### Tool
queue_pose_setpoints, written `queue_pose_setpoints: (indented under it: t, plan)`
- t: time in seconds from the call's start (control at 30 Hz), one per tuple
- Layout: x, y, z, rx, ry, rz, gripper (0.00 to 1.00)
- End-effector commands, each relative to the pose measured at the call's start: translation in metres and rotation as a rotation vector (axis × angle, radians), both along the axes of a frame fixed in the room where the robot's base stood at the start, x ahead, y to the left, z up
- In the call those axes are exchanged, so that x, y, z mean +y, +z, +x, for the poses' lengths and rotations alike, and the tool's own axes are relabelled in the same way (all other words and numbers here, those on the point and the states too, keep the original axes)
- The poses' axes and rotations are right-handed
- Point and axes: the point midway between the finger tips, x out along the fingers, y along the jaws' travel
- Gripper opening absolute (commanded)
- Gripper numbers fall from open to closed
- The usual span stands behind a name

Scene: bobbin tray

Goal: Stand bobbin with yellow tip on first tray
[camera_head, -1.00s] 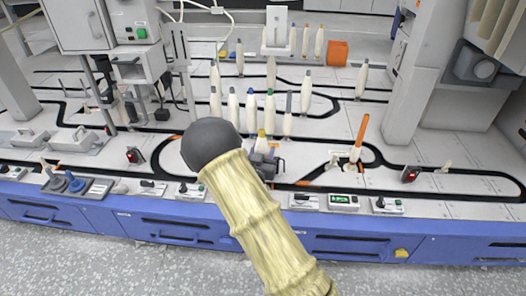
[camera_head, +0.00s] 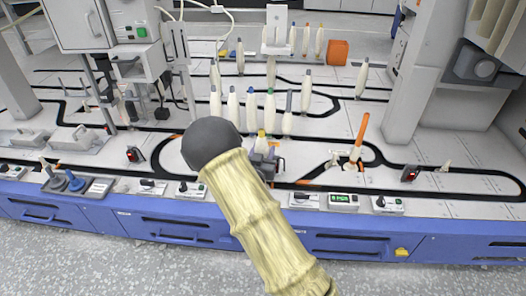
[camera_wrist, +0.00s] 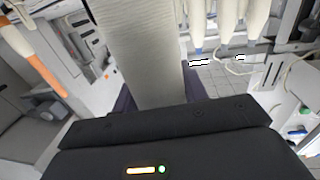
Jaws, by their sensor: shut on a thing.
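The bobbin with the yellow tip (camera_head: 262,144) shows just beside my dark wrist ball in the head view, its yellow end up. My gripper (camera_head: 266,165) is largely hidden behind my arm there. In the wrist view a pale bobbin body (camera_wrist: 140,50) rises large between the dark fingers of my gripper (camera_wrist: 158,98), which are shut on it. Its lower end is hidden by the gripper. I cannot tell which tray is the first tray, and the space under the held bobbin is hidden.
Several pale bobbins (camera_head: 251,108) stand in rows behind my gripper. An orange-topped piece (camera_head: 358,137) stands tilted to its right, inside the black track loop. A grey column (camera_head: 425,80) rises at right, an orange box (camera_head: 338,52) at back. Control boxes (camera_head: 343,201) line the front edge.

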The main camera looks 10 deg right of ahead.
Motion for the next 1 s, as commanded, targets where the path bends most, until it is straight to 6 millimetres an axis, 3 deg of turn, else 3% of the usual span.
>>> queue_pose_setpoints:
  t: [0.53, 0.57, 0.6, 1.0]
  plan:
    - [-0.0001, -0.0093, 0.0002, -0.001, 0.000, 0.000, 0.18]
    - [-0.0001, -0.0084, 0.0002, -0.001, 0.000, 0.000, 0.49]
    - [-0.0001, -0.0083, 0.0002, -0.001, 0.000, 0.000, 0.52]
    - [0.0029, -0.0086, -0.0048, 0.000, 0.001, 0.000, 0.52]
